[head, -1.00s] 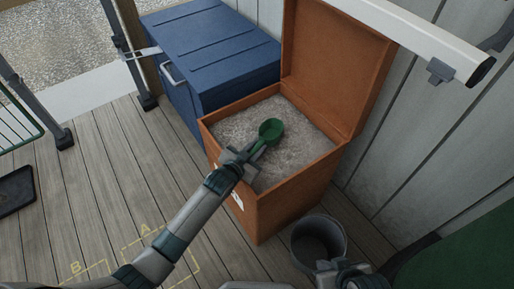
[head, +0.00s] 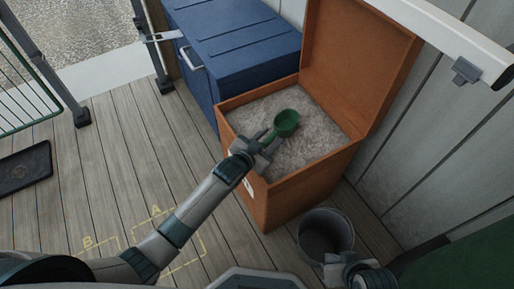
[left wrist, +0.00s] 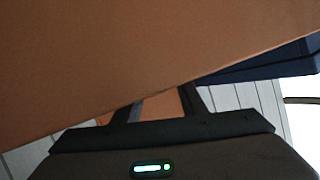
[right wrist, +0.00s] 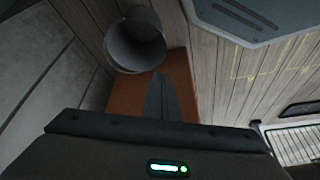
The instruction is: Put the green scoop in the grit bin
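The green scoop (head: 286,122) is over the grey grit inside the open orange grit bin (head: 269,208), its bowl towards the middle. I cannot tell whether it rests fully on the grit. My left gripper (head: 264,146) is above the bin's near rim, at the scoop's handle. In the left wrist view its fingers (left wrist: 160,107) stand apart; the bin's orange wall (left wrist: 140,50) hides their tips, and the scoop does not show there. My right gripper (head: 350,264) is low beside the bucket; in the right wrist view its fingers (right wrist: 161,95) are together and empty.
A blue chest (head: 235,45) stands left of the bin. A grey bucket (head: 325,235) stands on the floor at its right. The bin's raised lid (head: 360,60) blocks the back. A black tray (head: 24,167) lies far left. Floor marks A and B lie on clear planks.

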